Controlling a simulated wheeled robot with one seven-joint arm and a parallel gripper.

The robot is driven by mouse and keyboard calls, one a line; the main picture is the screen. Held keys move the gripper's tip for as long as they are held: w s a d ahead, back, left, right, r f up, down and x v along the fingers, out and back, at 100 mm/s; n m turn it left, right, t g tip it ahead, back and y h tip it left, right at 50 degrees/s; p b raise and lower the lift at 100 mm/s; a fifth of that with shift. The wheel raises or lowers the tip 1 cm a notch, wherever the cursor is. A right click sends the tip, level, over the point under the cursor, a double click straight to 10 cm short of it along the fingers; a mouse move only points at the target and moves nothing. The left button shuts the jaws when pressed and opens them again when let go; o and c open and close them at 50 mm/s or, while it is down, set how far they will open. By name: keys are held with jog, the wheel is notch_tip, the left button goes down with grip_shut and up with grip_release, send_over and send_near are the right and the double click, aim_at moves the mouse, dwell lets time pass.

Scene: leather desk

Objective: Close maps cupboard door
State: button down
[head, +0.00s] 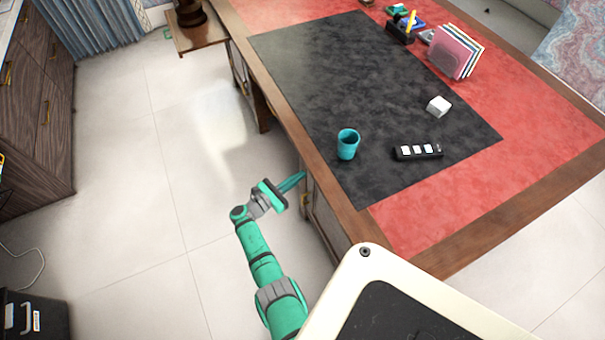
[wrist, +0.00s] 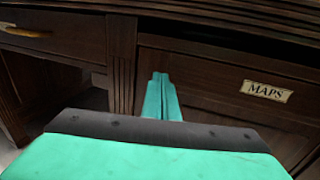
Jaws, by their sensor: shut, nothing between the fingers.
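The maps cupboard door (wrist: 225,100) is a dark brown wood panel with a cream plate (wrist: 265,91) reading MAPS. It fills the right of the wrist view, under the desk top. A dark gap shows above its upper edge; I cannot tell whether it stands slightly ajar. In the head view the desk's left side shows the cupboard front (head: 326,222), seen steeply from above. My gripper (wrist: 162,78) is shut and empty, its teal fingers pointing at the door's left part beside the post. It also shows in the head view (head: 300,178). Contact with the door is unclear.
The desk (head: 460,243) has a wooden rim and red and black leather top. A teal cup (head: 347,145) stands near its left edge, with a black labelled strip (head: 418,152) beyond. A drawer with a handle (wrist: 30,32) is left of the post. Floor (head: 190,150) left of the desk is clear.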

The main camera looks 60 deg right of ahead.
jog(key=w+a, duration=0.5)
jog(key=a, duration=0.4)
jog(key=shift+w, duration=0.3)
jog(key=shift+f, duration=0.1)
